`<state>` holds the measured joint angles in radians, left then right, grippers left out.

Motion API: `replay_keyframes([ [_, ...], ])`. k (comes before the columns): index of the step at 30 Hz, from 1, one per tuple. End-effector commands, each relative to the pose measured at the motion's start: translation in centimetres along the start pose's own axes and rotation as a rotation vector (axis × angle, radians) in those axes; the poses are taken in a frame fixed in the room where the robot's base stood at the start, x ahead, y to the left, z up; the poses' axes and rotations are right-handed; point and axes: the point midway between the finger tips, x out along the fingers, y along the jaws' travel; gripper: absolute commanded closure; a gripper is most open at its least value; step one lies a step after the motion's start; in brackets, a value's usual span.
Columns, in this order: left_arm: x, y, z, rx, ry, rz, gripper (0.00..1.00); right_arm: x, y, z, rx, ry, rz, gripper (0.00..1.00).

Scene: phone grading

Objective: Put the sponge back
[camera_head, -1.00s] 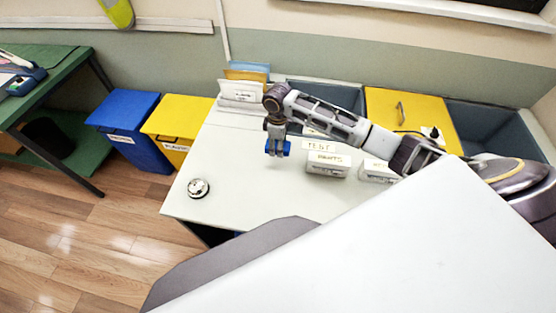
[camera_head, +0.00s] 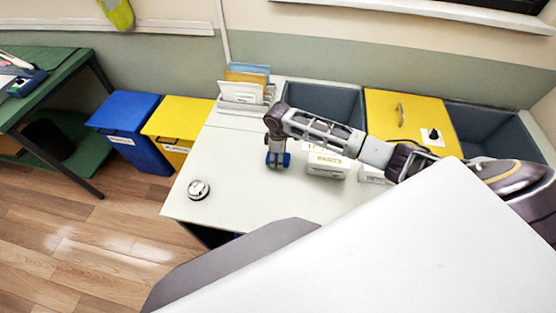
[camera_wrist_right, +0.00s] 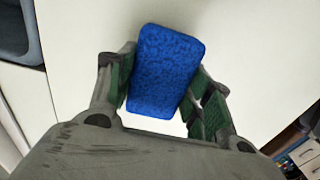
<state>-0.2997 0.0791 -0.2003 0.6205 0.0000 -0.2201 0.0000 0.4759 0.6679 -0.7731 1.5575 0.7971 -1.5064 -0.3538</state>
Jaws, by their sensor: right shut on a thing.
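The sponge is a blue textured block (camera_wrist_right: 163,68), held between the two fingers of my right gripper (camera_wrist_right: 165,95) in the right wrist view. In the head view my right gripper (camera_head: 277,160) points down over the white table, with blue sponge (camera_head: 286,160) showing at its fingers. It is low over the tabletop; I cannot tell whether the sponge touches it. My left gripper is not in view.
A white box marked PARTS (camera_head: 327,166) stands right of the gripper. A round metal bell (camera_head: 199,189) sits at the table's left corner. A file rack (camera_head: 243,95), a grey bin (camera_head: 322,102) and a yellow lid (camera_head: 405,118) line the back. The table (camera_head: 225,170) is clear between bell and gripper.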

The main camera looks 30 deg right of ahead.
Motion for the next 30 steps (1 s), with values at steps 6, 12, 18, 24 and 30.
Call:
replay_keyframes([
  [6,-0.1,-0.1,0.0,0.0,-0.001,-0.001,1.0,2.0,0.0,0.0,0.001,0.0,0.0,0.72],
  [12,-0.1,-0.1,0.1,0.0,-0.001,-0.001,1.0,2.2,0.0,0.0,0.001,0.001,0.001,0.72],
  [18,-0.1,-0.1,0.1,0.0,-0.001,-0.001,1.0,2.3,0.0,0.0,0.001,0.0,0.0,0.72],
  [24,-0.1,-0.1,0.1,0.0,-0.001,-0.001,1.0,2.4,0.0,0.0,0.001,0.001,0.0,0.37],
  [30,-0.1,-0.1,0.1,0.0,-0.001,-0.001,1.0,2.4,0.0,0.0,0.001,0.0,0.0,0.28],
])
